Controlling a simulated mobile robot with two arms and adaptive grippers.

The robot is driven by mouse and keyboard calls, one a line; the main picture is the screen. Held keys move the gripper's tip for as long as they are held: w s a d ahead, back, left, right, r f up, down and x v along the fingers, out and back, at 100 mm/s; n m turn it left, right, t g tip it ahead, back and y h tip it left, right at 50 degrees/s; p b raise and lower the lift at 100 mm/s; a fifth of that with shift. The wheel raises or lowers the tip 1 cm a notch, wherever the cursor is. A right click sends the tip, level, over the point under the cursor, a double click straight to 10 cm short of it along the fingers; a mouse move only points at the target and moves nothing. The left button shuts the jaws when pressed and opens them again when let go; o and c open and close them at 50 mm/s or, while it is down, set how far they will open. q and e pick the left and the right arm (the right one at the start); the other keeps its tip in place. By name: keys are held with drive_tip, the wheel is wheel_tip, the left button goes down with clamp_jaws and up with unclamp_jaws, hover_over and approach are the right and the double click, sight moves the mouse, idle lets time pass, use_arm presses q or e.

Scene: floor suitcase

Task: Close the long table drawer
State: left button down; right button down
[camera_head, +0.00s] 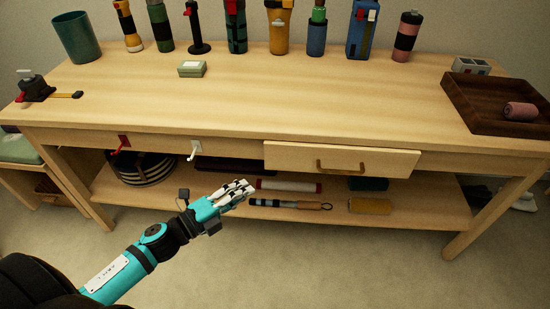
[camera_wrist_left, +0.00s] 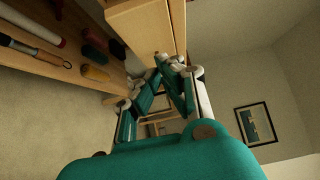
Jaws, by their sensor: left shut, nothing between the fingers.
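The long table drawer (camera_head: 290,158) is in the front of the wooden table (camera_head: 270,95), right of the middle, with a brass-coloured handle (camera_head: 341,167). Its front appears to stand out a little from the table's front; how far is hard to tell. My left gripper (camera_head: 245,188) is shut and empty, below and left of the drawer's left end, apart from the handle. In the left wrist view, the closed fingers (camera_wrist_left: 168,62) are close to a pale wooden part, probably the drawer (camera_wrist_left: 140,28); contact cannot be told. My right gripper is not in view.
The lower shelf holds a striped round basket (camera_head: 145,168), rolls, a handled tool (camera_head: 290,204) and a yellow block (camera_head: 370,206). Red (camera_head: 123,143) and white (camera_head: 195,148) hooks stick out left of the drawer. A dark tray (camera_head: 490,105) sits on top at right. The floor in front is clear.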

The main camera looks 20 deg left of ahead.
sight(269, 152)
use_arm(q)
drive_tip(key=a+x, duration=0.1)
drive_tip(key=x, duration=0.3)
drive_tip(key=w+x, duration=0.1)
drive_tip(key=x, duration=0.3)
drive_tip(key=a+x, duration=0.1)
drive_tip(key=x, duration=0.3)
drive_tip(key=shift+w+a+f, duration=0.1)
drive_tip(key=shift+w+a, duration=0.05)
drive_tip(key=shift+a, duration=0.15)
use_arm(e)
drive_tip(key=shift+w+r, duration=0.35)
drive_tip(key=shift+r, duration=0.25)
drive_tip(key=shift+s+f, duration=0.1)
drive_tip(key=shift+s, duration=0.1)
